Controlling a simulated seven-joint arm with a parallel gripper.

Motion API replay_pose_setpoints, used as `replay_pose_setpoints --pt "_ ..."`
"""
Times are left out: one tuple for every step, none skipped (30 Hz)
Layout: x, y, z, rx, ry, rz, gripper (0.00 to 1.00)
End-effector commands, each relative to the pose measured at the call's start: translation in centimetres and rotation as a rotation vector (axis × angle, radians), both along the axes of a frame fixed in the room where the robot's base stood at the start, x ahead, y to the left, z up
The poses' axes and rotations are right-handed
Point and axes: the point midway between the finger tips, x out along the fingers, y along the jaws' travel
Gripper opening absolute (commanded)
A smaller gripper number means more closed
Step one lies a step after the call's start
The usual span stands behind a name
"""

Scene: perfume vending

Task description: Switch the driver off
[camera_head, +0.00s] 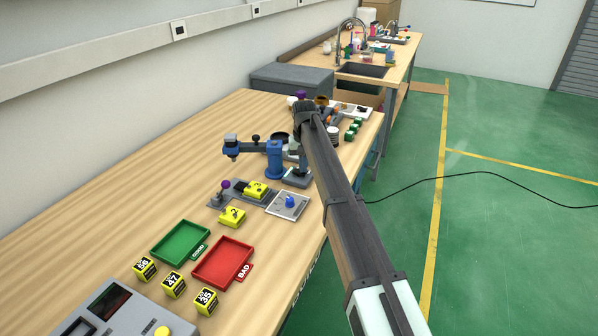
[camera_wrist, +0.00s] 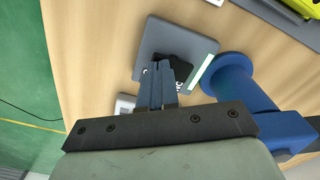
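The driver appears to be the grey box (camera_wrist: 198,45) with a black part (camera_wrist: 182,68) on top and partly hidden white lettering, in the wrist view. In the head view a grey box (camera_head: 297,178) stands beside the blue column, partly behind my arm. My gripper (camera_wrist: 158,66) has its two blue-grey fingers close together, with no object seen between them. The fingertips overlap the black part in the wrist view; I cannot tell whether they touch it. The switch position cannot be made out.
A blue column (camera_wrist: 230,75) stands close to the right of the fingers; in the head view it (camera_head: 274,160) carries a sideways arm. Yellow blocks, a green tray (camera_head: 180,241) and a red tray (camera_head: 222,262) lie nearer. The table's left side is clear.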

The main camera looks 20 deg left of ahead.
Motion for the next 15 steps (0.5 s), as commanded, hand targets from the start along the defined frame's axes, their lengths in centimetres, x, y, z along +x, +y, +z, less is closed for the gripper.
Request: replay_pose_setpoints --pt "-0.01 0.02 -0.09 0.000 0.000 0.000 0.00" --pt "-0.01 0.02 -0.12 0.000 0.000 0.000 0.00" --pt "-0.02 0.01 -0.17 0.000 0.000 0.000 0.00" --pt "-0.01 0.02 -0.20 0.000 0.000 0.000 0.00" --pt "-0.01 0.02 -0.25 0.000 0.000 0.000 0.00" --pt "-0.02 0.01 -0.30 0.000 0.000 0.000 0.00" --pt "-0.02 0.01 -0.34 0.000 0.000 0.000 0.00" --pt "-0.02 0.01 -0.33 0.000 0.000 0.000 0.00" --pt "-0.02 0.01 -0.32 0.000 0.001 0.000 0.00" --pt "-0.02 0.01 -0.30 0.000 0.001 0.000 0.00" --pt "-0.02 0.01 -0.26 0.000 0.001 0.000 0.00" --pt "-0.02 0.01 -0.18 0.000 0.001 0.000 0.00" --pt "-0.02 0.01 -0.08 0.000 0.001 0.000 0.00" --pt "-0.02 0.01 0.04 0.000 0.001 0.000 0.00" --pt "-0.01 0.01 0.25 0.000 0.001 0.000 0.00"
